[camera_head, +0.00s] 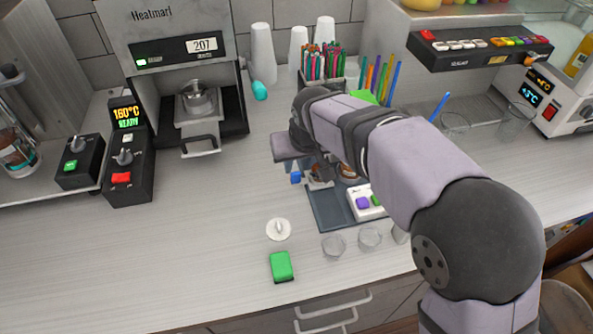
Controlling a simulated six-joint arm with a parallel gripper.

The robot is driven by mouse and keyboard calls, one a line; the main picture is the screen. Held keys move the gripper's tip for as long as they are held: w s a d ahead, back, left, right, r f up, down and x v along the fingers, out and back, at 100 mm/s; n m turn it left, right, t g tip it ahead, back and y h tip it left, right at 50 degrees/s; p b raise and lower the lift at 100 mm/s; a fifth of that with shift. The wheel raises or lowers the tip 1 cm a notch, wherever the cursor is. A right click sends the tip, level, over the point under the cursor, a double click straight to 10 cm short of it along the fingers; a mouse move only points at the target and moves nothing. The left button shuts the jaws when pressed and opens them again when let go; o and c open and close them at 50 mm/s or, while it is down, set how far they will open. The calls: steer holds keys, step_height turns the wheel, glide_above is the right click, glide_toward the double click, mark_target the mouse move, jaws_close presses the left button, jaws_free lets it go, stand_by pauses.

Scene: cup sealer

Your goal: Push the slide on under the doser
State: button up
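My arm reaches in from the lower right, and its wrist (303,122) bends down at the middle of the counter. The fingers are not clear among the small parts below the wrist, so I cannot tell whether my gripper is open or shut. A dark base plate (328,212) lies under and in front of the wrist, with a white button box (362,203) on it. My arm covers much of this station, and I cannot make out a doser or its slide there. The Heatmari sealer (158,25) at the back left has a drawer with a handle (200,146), pulled forward, carrying a metal cup (196,97).
Clear cups (333,246) stand near the front edge, beside a white round piece (278,229) and a green block (281,267). Control boxes (128,165) stand at left. White cup stacks (263,52) and straws (323,62) are behind. The left-centre counter is clear.

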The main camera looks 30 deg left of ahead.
mark_target(296, 173)
steer(key=shift+p+x, duration=1.05)
steer(key=shift+x, duration=2.2)
jaws_close()
